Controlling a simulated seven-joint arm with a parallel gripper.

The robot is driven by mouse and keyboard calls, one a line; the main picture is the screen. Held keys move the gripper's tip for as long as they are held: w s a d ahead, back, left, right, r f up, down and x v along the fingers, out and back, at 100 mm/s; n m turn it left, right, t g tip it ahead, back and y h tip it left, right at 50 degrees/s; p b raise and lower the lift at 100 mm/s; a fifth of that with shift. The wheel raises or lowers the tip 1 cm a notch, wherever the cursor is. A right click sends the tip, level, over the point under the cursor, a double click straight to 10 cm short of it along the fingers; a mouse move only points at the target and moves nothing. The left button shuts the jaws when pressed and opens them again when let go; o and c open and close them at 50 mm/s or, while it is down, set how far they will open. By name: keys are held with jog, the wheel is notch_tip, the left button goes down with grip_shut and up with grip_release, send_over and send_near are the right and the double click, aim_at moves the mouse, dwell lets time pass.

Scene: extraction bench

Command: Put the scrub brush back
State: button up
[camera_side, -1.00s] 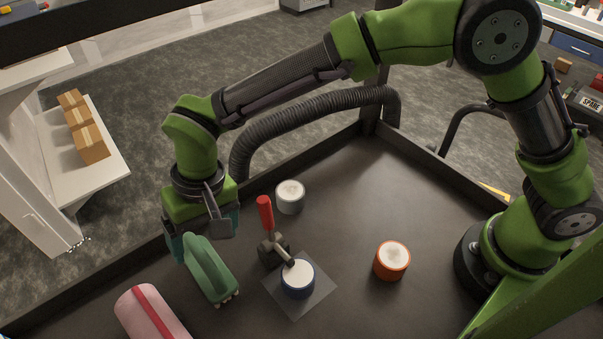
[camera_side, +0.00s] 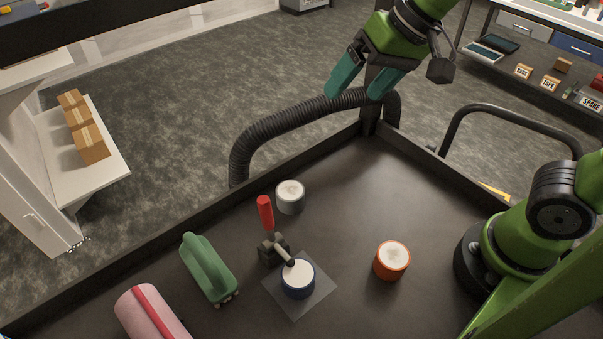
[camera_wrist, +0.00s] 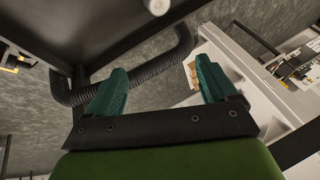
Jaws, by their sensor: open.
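The green scrub brush (camera_side: 208,268) lies on the dark bench at the left in the side view, handle up, its pale bristles showing at the lower end. My gripper (camera_side: 352,96) is raised high at the top of the side view, well away from the brush. Its teal fingers are apart with nothing between them. In the wrist view my gripper (camera_wrist: 158,85) is also open and empty, and the brush does not show there.
A pink roll (camera_side: 150,312) with a red stripe lies near the brush. A red-handled clamp (camera_side: 266,215) reaches over a blue-sided jar (camera_side: 298,280) on a square plate. A grey jar (camera_side: 290,196) and an orange jar (camera_side: 391,261) stand apart. A ribbed hose (camera_side: 262,128) runs beyond the bench edge.

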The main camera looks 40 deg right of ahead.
jog(key=s+d+f+m+t+h, duration=0.1)
jog(key=s+d+f+t, duration=0.1)
jog(key=s+d, duration=0.5)
jog(key=shift+d, duration=0.5)
